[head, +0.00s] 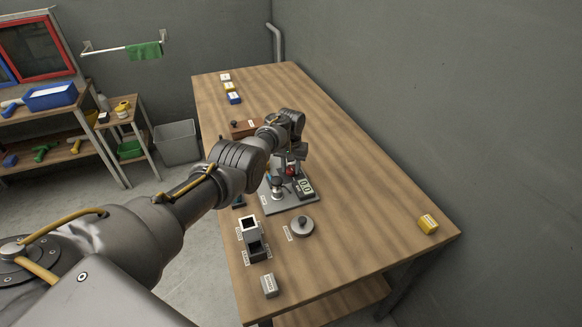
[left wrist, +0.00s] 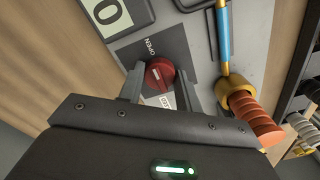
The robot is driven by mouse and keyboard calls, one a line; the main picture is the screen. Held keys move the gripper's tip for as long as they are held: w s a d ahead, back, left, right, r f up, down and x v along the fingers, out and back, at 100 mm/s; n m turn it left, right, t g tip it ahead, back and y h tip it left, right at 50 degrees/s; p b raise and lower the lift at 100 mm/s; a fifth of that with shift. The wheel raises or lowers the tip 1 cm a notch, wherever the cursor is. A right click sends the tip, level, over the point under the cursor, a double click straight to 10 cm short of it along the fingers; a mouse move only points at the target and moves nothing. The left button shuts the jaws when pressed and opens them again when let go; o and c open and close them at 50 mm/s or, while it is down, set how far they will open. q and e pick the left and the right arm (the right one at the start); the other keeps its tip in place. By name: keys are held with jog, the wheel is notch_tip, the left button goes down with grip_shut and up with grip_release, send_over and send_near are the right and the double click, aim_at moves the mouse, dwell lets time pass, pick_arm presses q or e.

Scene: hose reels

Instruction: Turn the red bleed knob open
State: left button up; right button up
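The red bleed knob (left wrist: 159,72) sits on a dark plate marked OPEN in the left wrist view. Its white mark shows on the near side. My left gripper (left wrist: 160,84) has one finger on each side of the knob, and the knob fills the gap between the fingertips. In the head view my left gripper (head: 296,160) is over the small rig on the bench, and a little of the red knob (head: 291,171) shows beneath it. My right gripper is not in view.
The rig's grey base plate (head: 290,205) carries a digital display (head: 306,187). A brass fitting with an orange ribbed part (left wrist: 258,118) and a blue rod (left wrist: 224,40) stand close right of the knob. A grey round lidded piece (head: 302,227) lies nearby. The bench's right side is mostly clear.

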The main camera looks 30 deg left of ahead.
aim_at(291, 168)
pick_arm(q)
jog(key=o, duration=0.4)
jog(key=shift+f, duration=0.1)
jog(key=shift+o, duration=0.2)
jog(key=shift+r, duration=0.35)
notch_tip(291, 168, up, 3)
jog(key=shift+f+p, duration=0.15)
jog(key=shift+p, duration=0.85)
notch_tip(291, 168, up, 8)
jog(key=shift+f+b, duration=0.25)
jog(key=shift+b, duration=0.05)
